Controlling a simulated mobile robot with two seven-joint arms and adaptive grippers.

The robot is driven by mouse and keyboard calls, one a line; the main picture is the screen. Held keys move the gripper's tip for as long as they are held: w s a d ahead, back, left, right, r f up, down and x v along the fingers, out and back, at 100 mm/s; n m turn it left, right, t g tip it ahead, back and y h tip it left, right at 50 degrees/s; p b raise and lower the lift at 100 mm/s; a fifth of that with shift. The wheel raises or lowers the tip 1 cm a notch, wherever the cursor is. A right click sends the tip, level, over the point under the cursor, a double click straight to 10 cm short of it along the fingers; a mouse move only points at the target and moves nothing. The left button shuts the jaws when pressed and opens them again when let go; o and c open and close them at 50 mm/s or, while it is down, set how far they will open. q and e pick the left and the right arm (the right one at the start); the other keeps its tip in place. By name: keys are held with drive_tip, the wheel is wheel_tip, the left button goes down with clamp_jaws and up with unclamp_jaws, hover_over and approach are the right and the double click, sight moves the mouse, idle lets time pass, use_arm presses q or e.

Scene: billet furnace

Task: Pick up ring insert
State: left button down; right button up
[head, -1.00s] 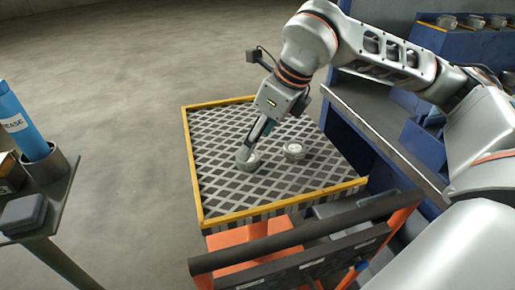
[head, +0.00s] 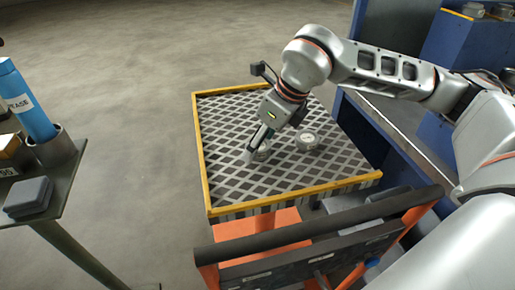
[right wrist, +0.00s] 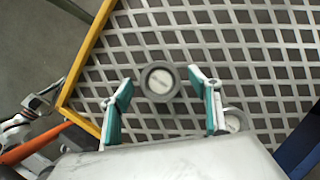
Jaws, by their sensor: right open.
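One ring insert (head: 263,151), a small round grey ring with a pale centre, lies on the latticed cart top. In the right wrist view this ring insert (right wrist: 159,82) sits just beyond and between the fingertips. A second, similar ring insert (head: 307,140) lies to its right; in the right wrist view it (right wrist: 234,121) is partly hidden by the right finger. My right gripper (head: 253,155) points down over the cart beside the first insert. In the right wrist view its teal-padded fingers (right wrist: 161,88) are spread and hold nothing. My left gripper is out of view.
The cart top (head: 230,185) has a raised yellow rim (head: 295,195) and mostly clear lattice. A dark push handle (head: 320,230) is at its near side. A blue workbench (head: 405,140) stands right. A side table (head: 60,190) with a blue bottle (head: 24,100) stands left.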

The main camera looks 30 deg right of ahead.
drive_tip(key=shift+r, duration=0.1)
drive_tip(key=c, duration=1.6)
drive_tip(key=shift+c, duration=0.6)
drive_tip(key=shift+r, duration=0.15)
